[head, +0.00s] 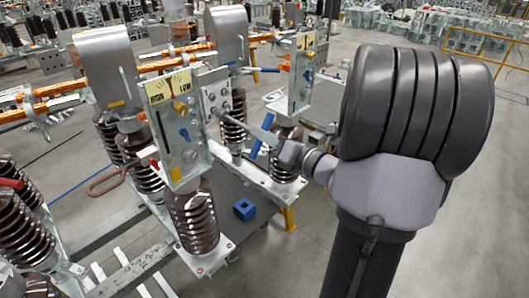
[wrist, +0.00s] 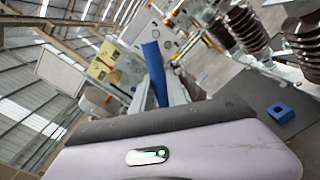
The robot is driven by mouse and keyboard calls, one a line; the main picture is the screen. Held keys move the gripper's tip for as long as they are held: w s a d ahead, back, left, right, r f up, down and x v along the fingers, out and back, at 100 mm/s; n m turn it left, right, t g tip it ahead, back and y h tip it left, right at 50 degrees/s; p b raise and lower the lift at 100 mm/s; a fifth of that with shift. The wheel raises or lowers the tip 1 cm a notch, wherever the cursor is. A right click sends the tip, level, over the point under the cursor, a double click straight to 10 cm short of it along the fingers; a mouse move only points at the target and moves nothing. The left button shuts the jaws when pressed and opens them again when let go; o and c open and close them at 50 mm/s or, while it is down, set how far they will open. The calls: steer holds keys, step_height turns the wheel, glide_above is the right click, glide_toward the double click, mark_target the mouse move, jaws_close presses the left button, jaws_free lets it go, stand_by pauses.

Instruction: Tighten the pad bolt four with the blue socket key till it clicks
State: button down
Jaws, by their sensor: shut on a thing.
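My gripper (head: 263,137) is shut on the blue socket key (head: 267,126), which crosses the fingertips at a slant in the head view. In the wrist view the key (wrist: 153,66) stands out as a long blue bar ahead of the gripper (wrist: 170,92). The pale pad plate (head: 214,92) with several bolts is left of and above the fingertips. The plate also shows in the wrist view (wrist: 168,42), just right of the key. I cannot tell which bolt is four, nor whether the key touches any bolt.
Upright panels with yellow labels stand left (head: 178,127) and right (head: 303,76) of the pad. Brown ribbed insulators (head: 193,217) stand below and around them. A blue block with a hole (head: 244,208) sits on the grey shelf (head: 255,187). Open floor lies at the front right.

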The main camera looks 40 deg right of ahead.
steer(key=n+b, duration=0.6)
steer(key=b, duration=0.1)
steer(key=shift+a+f, duration=0.15)
steer(key=shift+f, duration=0.25)
steer(key=shift+r+n+b, duration=0.15)
steer(key=shift+n+b, duration=0.35)
steer(key=shift+s+r, duration=0.1)
steer(key=shift+r, duration=0.15)
steer(key=shift+w+b, duration=0.2)
steer(key=shift+b, duration=1.1)
steer(key=shift+w+a, duration=0.1)
steer(key=shift+w, duration=0.95)
steer(key=shift+r+p, duration=0.2)
steer(key=shift+p, duration=0.4)
steer(key=shift+m+p, duration=2.7)
steer(key=shift+p, duration=0.6)
